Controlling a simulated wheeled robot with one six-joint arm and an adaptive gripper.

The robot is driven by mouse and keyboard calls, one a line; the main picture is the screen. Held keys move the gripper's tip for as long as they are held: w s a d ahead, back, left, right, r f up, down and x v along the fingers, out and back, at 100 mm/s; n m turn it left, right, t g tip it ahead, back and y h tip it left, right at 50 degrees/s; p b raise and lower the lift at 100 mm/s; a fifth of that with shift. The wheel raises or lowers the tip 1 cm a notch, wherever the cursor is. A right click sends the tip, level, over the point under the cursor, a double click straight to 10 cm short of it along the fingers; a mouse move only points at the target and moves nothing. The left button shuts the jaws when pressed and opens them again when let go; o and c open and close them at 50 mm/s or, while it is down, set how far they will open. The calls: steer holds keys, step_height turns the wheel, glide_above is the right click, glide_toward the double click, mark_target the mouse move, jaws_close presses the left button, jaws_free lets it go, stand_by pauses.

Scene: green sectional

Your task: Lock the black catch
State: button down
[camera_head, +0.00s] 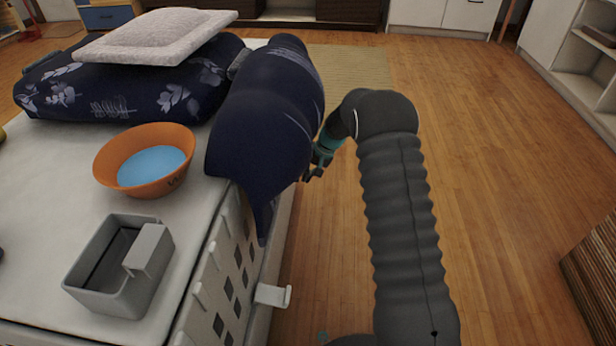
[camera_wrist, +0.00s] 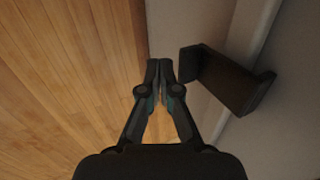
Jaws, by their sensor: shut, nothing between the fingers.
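The black catch (camera_wrist: 226,82) shows in the wrist view as a dark bar with a raised piece at each end, against a pale grey side surface. It lies slantwise, just right of my gripper's fingertips. My gripper (camera_wrist: 160,70) is shut and empty, with its tips close to the left end of the catch; I cannot tell if they touch. In the head view my gripper (camera_head: 312,174) is beside the bed's side, at the edge of the dark blue cloth. The catch cannot be made out in that view.
A white catch (camera_head: 272,295) juts from the bed's side nearer me. Dark blue bedding (camera_head: 265,115) hangs over the edge. An orange bowl (camera_head: 110,172) and a grey box (camera_head: 84,292) stand on the white top (camera_head: 40,215). The wooden floor (camera_head: 490,200) to the right is clear.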

steer(key=shift+r, duration=0.1)
stand_by(0.3)
steer(key=s+d, duration=0.2)
steer(key=d, duration=1.2)
steer(key=s+f+g, duration=0.1)
steer(key=s+f, duration=0.1)
steer(key=s, duration=0.4)
steer(key=s+r+t+h+p, duration=0.2)
steer(key=s+r+t+p, duration=0.1)
steer(key=s+r, duration=1.5)
steer(key=s+r+n+t+h+p, duration=0.1)
steer(key=s+r+p, duration=0.4)
steer(key=s+r, duration=1.3)
step_height(320, 180, up, 6)
steer(key=shift+s+a+f+n+t+h+p, duration=0.2)
steer(key=shift+s+n+t+h+p, duration=0.15)
steer(key=shift+t+h, duration=0.55)
steer(key=shift+s, duration=0.1)
